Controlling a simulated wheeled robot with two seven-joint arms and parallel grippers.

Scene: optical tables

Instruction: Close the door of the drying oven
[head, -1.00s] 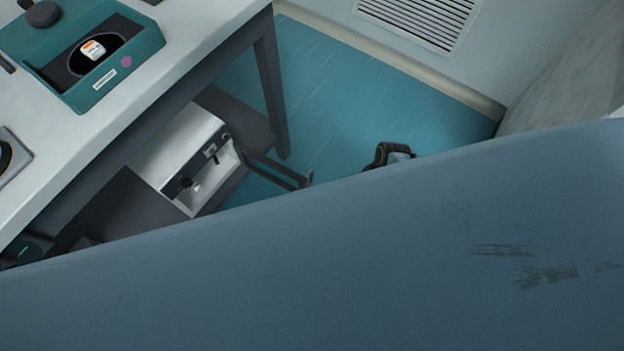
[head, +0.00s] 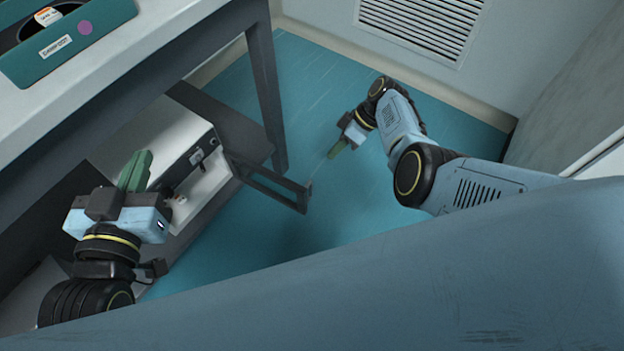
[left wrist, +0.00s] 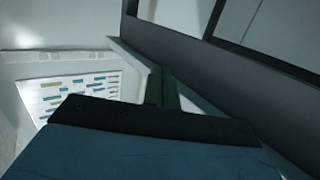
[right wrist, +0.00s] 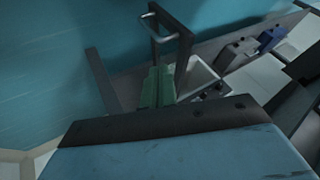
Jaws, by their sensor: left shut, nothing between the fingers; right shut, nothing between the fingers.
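The drying oven (head: 170,135) is a white box on the low shelf under the bench. Its dark-framed door (head: 272,185) stands open, sticking out over the floor, with a handle (head: 309,192) at its free end. The door (right wrist: 184,50) also shows in the right wrist view, beyond the fingers. My right gripper (head: 333,152) is shut and empty, just right of the door and apart from it in the head view. My left gripper (head: 135,168) is shut and empty, in front of the oven's left part, which it partly hides. Its shut fingers (left wrist: 163,86) show in the left wrist view.
The bench top (head: 120,75) overhangs the oven, with a dark leg (head: 266,95) behind the door. A teal device (head: 65,40) sits on top.

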